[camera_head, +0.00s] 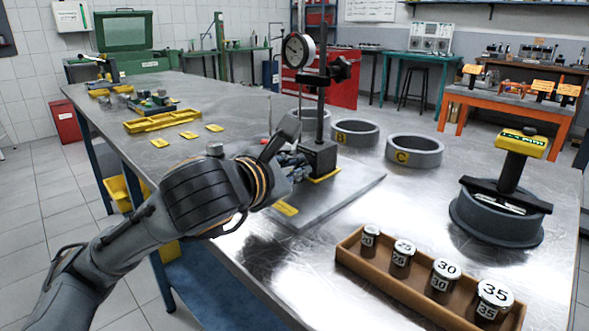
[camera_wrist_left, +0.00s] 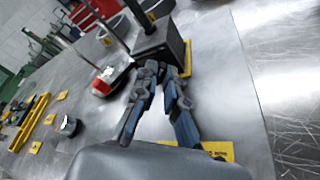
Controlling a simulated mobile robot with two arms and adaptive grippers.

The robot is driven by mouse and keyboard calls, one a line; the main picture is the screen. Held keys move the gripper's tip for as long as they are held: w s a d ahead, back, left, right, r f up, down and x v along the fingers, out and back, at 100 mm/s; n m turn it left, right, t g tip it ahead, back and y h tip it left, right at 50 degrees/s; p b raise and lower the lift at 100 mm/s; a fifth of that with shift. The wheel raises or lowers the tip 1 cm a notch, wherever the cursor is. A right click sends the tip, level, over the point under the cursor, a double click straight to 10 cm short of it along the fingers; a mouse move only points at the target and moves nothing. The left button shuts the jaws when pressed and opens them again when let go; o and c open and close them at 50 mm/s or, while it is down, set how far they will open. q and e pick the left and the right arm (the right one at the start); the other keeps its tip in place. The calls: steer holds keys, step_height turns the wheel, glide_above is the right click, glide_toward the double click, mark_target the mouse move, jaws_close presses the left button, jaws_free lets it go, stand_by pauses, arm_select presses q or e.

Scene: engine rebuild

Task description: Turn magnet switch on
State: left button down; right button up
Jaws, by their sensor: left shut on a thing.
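The dark magnetic base (camera_head: 318,157) stands on a grey plate (camera_head: 345,193) and carries an upright post with a dial gauge (camera_head: 298,50). In the left wrist view the base (camera_wrist_left: 158,45) is a dark block just beyond my fingers. My left gripper (camera_head: 292,165) reaches the base's near left side. Its blue-grey fingers (camera_wrist_left: 162,76) are close together, with their tips at the base's front face. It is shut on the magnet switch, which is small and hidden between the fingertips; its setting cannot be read. My right gripper is not in view.
Metal rings, including B (camera_head: 355,133) and C (camera_head: 414,151), stand behind the base. A wooden tray (camera_head: 385,287) of numbered cylinders lies in front right. A yellow-topped tool sits on a dark round part (camera_head: 497,220). Yellow trays (camera_head: 165,120) and labels lie at left.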

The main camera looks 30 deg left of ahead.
arm_select(q)
steer(key=shift+f, duration=0.15)
steer(key=c, duration=1.8)
jaws_free()
steer(key=shift+o, duration=1)
steer(key=shift+w, duration=0.2)
step_height(320, 180, up, 10)
